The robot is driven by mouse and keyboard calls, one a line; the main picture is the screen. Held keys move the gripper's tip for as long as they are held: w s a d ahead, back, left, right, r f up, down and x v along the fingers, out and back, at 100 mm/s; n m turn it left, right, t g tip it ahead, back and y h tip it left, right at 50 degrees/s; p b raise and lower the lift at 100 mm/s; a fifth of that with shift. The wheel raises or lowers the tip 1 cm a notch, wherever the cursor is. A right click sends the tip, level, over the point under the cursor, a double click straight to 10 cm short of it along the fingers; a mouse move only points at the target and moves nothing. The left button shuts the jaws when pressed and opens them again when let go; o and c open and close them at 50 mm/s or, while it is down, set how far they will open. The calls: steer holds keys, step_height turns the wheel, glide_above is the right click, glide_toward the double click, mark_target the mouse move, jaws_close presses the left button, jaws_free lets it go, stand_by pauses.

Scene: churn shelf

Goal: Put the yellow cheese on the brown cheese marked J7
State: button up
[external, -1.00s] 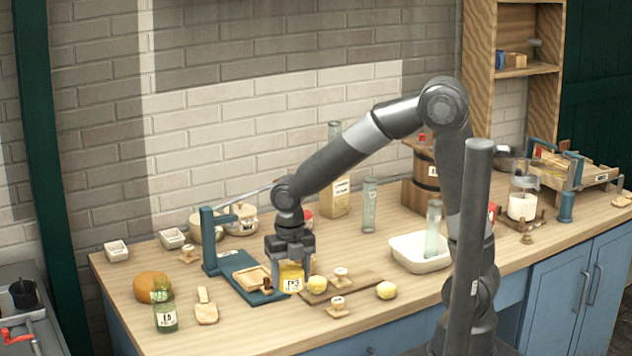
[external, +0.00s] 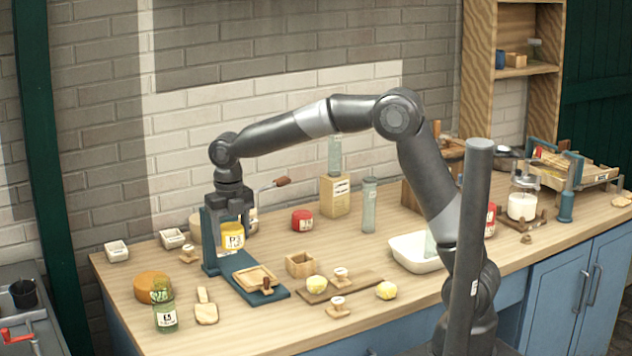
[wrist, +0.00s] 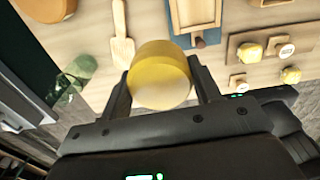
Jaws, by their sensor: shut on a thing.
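The yellow cheese (external: 232,236), with a white label reading P3, is held between the fingers of my gripper (external: 230,226). In the wrist view the yellow cheese (wrist: 160,76) sits between both fingers (wrist: 162,92). My gripper is shut on it, raised above the table near the blue stand. A round brown cheese (external: 152,286) lies at the left of the table, behind the green bottle and partly hidden by it. It also shows at the top left of the wrist view (wrist: 45,8). No J7 mark is readable on it.
A blue press stand (external: 210,245) is close to my gripper. A wooden box (external: 299,264) and a red cheese (external: 302,219) are farther right.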

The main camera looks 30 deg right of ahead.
steer(key=w+a+n, duration=0.1)
steer(key=w+a, duration=0.3)
steer(key=a, duration=0.4)
steer(key=w+a, duration=0.5)
steer(key=a, duration=0.3)
steer(key=f, duration=1)
steer(key=shift+s+d+f, duration=0.1)
steer(key=shift+d+f, duration=0.05)
steer(key=shift+d, duration=0.05)
steer(key=shift+f, duration=0.15)
steer(key=o, duration=1.1)
step_height(320, 180, up, 12)
steer(key=shift+r, duration=0.15)
